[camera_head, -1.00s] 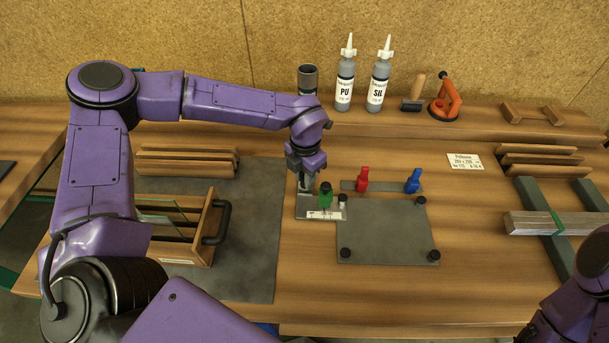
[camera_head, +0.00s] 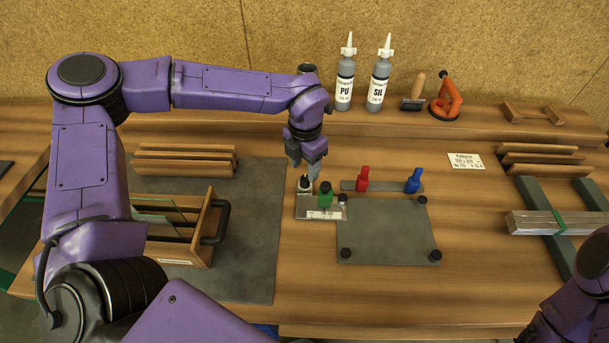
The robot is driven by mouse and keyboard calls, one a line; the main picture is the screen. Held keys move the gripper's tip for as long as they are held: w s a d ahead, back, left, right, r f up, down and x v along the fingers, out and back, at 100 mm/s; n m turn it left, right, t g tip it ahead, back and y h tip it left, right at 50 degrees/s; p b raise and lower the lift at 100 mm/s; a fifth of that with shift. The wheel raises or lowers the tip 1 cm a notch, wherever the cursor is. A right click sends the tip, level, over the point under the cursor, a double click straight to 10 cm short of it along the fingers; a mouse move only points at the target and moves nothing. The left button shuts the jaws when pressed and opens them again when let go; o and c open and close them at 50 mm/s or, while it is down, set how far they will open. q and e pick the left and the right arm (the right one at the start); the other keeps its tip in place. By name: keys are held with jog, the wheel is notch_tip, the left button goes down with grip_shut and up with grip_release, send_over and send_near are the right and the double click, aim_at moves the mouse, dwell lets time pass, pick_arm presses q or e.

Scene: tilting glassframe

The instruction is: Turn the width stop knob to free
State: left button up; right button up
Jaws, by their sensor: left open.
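A small grey plate (camera_head: 310,208) with a white label lies on the bench. On its left stands a small metal knob with a dark top (camera_head: 305,184), and beside it a green knob (camera_head: 325,194). A red knob (camera_head: 362,178) and a blue knob (camera_head: 413,181) stand on a grey strip (camera_head: 388,186) to the right. I cannot read which one is the width stop. My left gripper (camera_head: 305,163) is open and empty, pointing down above the dark-topped knob, apart from it. Of my right arm only a purple link shows at lower right; its gripper is out of view.
A wooden rack (camera_head: 180,250) with glass panes stands at left. Bottles marked PU (camera_head: 344,82) and SIL (camera_head: 379,82) stand behind. Bare bench lies right of the plate.

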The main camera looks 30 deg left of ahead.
aim_at(304, 178)
pick_arm(q)
notch_tip(304, 178, up, 6)
jog(key=shift+r+b, duration=0.15)
jog(key=shift+b, duration=0.2)
jog(key=shift+s, duration=0.15)
